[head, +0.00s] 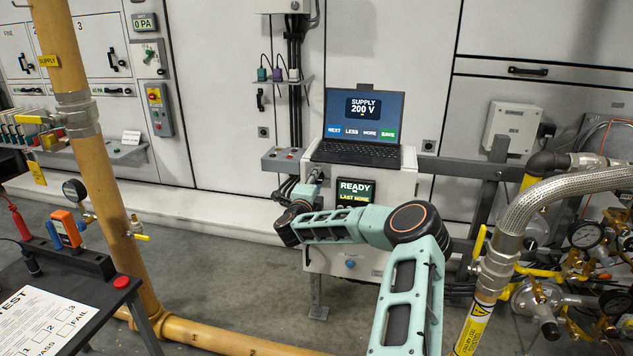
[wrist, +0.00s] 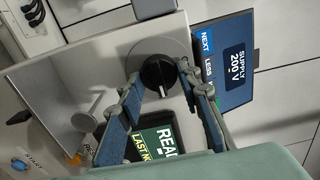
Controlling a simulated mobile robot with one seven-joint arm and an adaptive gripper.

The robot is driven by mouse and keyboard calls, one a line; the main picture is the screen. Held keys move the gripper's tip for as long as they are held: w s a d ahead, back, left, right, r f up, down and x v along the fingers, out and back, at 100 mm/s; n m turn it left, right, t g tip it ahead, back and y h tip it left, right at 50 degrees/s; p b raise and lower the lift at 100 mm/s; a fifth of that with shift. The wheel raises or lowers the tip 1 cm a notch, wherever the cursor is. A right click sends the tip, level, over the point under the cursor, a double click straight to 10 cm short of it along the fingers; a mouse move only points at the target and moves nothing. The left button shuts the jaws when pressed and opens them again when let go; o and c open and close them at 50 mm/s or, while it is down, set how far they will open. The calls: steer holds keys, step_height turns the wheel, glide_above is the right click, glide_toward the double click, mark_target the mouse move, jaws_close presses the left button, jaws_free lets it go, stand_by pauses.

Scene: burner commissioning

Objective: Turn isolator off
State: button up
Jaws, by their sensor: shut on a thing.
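The isolator is a black rotary knob (wrist: 158,74) on a round grey plate (wrist: 148,49) on the front of the grey cabinet (head: 402,186). A pale mark shows on the knob's face. My gripper (wrist: 161,76) is shut on the knob, one finger on each side of it. In the head view my gripper (head: 308,184) reaches the cabinet's upper left front, and it and my arm hide most of the isolator there.
A laptop (head: 362,125) reading "SUPPLY 200 V" stands on the cabinet. A display (head: 355,190) reading "READY" is right of my gripper. A yellow pipe (head: 108,190) stands at left. A braided hose and gauges (head: 585,235) are at right.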

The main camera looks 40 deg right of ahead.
steer(key=shift+w+a+r+n+p, duration=0.15)
steer(key=shift+n+p, duration=0.25)
steer(key=shift+n, duration=4.1)
steer(key=shift+s+d+r+n+p, duration=0.1)
steer(key=shift+n+p, duration=0.25)
steer(key=shift+n, duration=4.15)
steer(key=o, duration=1.1)
steer(key=shift+o, duration=0.2)
